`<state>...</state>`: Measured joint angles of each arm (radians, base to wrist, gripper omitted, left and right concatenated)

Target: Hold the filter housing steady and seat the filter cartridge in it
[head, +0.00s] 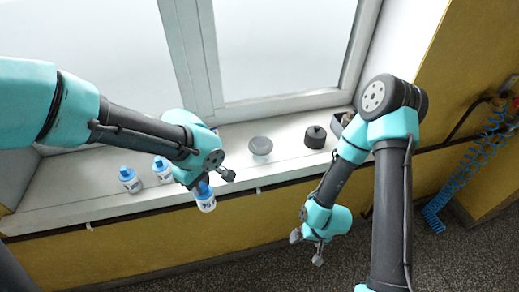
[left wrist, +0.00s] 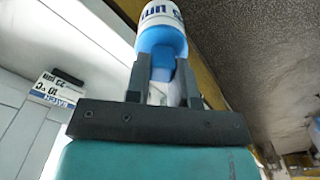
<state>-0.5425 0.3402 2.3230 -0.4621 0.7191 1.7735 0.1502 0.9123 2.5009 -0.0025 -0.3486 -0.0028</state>
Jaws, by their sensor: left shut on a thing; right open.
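My left gripper (head: 208,184) is shut on a white-and-blue labelled cartridge (head: 206,203), held at the front edge of the sill. In the left wrist view the cartridge (left wrist: 160,22) has a blue end between the two fingers (left wrist: 161,70); its upper end is cut off. A grey round cup-like piece (head: 260,147) and a dark round piece with a knob (head: 315,136) stand on the sill; I cannot tell which is the filter housing. My right gripper (head: 307,249) is open and empty, in front of and below the sill.
Two blue-topped white containers (head: 130,178) (head: 162,168) stand on the sill (head: 60,205) at left. A small box (head: 345,118) is partly hidden behind my right arm. A blue coiled hose (head: 465,170) hangs at right.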

